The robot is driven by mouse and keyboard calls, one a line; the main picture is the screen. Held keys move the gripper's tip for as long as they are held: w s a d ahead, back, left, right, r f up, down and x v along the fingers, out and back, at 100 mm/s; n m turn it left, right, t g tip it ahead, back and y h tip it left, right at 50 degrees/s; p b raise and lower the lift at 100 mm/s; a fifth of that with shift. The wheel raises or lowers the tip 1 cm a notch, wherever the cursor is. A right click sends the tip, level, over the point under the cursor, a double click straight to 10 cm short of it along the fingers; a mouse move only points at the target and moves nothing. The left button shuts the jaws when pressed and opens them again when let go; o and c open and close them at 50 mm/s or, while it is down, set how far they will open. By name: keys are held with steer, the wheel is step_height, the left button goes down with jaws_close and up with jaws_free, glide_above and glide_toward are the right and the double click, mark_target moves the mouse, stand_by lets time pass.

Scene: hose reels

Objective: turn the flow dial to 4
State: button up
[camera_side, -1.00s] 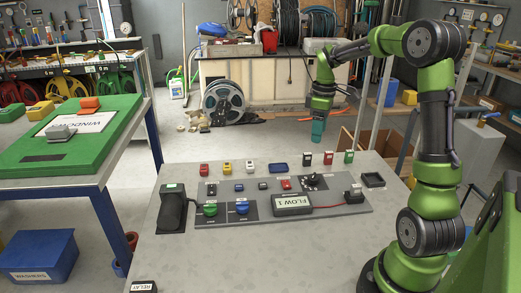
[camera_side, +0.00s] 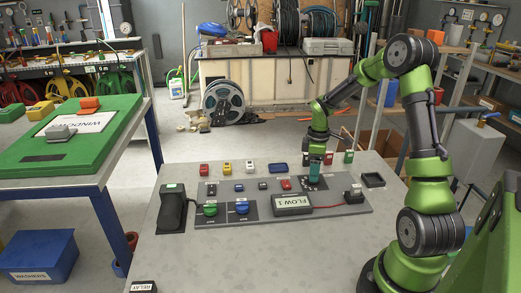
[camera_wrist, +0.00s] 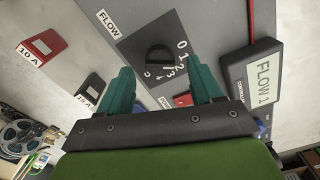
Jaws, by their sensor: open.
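The flow dial (camera_wrist: 158,60) is a black knob on a dark square plate marked with numbers 0, 1, 2, 3 and more, beside a FLOW label (camera_wrist: 107,22) in the wrist view. The display box (camera_side: 292,205) reads FLOW 1; it also shows in the wrist view (camera_wrist: 255,85). My gripper (camera_wrist: 162,82) is open, its two teal fingers apart, with the dial between and just beyond their tips in the picture. In the side view my gripper (camera_side: 314,180) is over the dial plate and hides the dial. Contact with the knob cannot be told.
A red block (camera_wrist: 43,47) marked 10 A and a dark block (camera_wrist: 91,87) lie near the dial. A green knob (camera_side: 210,209) and a blue knob (camera_side: 242,207) sit on the panel's left. A red cable (camera_side: 328,206) runs right from the display.

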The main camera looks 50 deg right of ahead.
steer(key=shift+f, duration=1.2)
steer(key=c, duration=1.1)
steer(key=shift+o, duration=0.2)
